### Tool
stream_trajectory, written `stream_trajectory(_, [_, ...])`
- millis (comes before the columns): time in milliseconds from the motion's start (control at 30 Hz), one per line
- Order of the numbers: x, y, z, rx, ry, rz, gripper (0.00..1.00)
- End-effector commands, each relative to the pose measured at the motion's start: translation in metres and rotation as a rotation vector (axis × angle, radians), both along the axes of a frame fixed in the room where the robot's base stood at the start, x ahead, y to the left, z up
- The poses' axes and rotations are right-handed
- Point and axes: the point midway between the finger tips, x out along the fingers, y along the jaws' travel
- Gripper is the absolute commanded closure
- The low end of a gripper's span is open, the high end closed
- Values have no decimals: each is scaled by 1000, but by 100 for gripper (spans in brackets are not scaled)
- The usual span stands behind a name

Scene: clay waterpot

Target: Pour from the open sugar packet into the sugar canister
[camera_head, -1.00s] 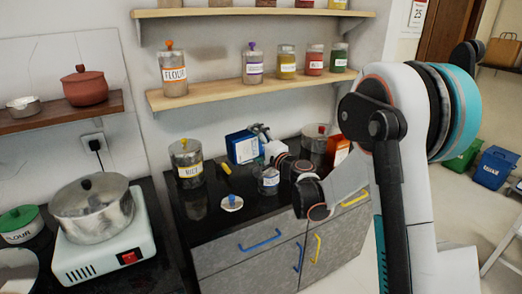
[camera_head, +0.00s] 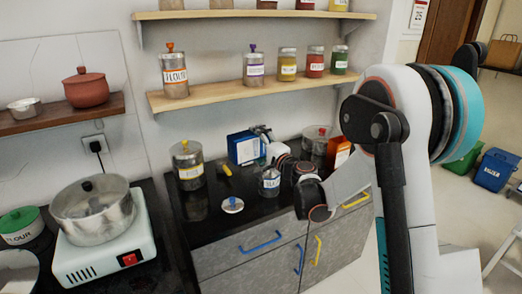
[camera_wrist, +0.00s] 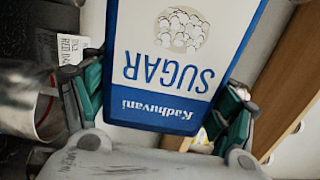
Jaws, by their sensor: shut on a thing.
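The sugar packet (camera_head: 244,148) is a blue and white box. In the wrist view the packet (camera_wrist: 185,65) fills the upper middle, its SUGAR print upside down. My gripper (camera_wrist: 160,105) is shut on it, with teal fingers at both its sides. In the head view my gripper (camera_head: 264,142) is at the packet's right, above the counter. Its opening and any sugar flow cannot be made out. The sugar canister (camera_head: 269,185), a clear jar with a white label, stands just below my gripper. Its lid (camera_head: 232,205), with a blue knob, lies on the counter to its left.
A yellow-knobbed jar (camera_head: 188,168) stands at the back left of the black counter (camera_head: 208,228). An orange box (camera_head: 340,150) and a glass jar (camera_head: 315,140) stand at the right. A shelf of jars (camera_head: 262,90) hangs above. A pot (camera_head: 92,210) sits left on a stove.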

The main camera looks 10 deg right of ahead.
Motion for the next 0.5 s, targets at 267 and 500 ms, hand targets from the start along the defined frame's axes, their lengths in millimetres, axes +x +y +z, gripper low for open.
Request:
stream_trajectory(267, [0,0,0,0,0,0,54])
stream_trajectory(500, [0,-1,1,21,9,0,54])
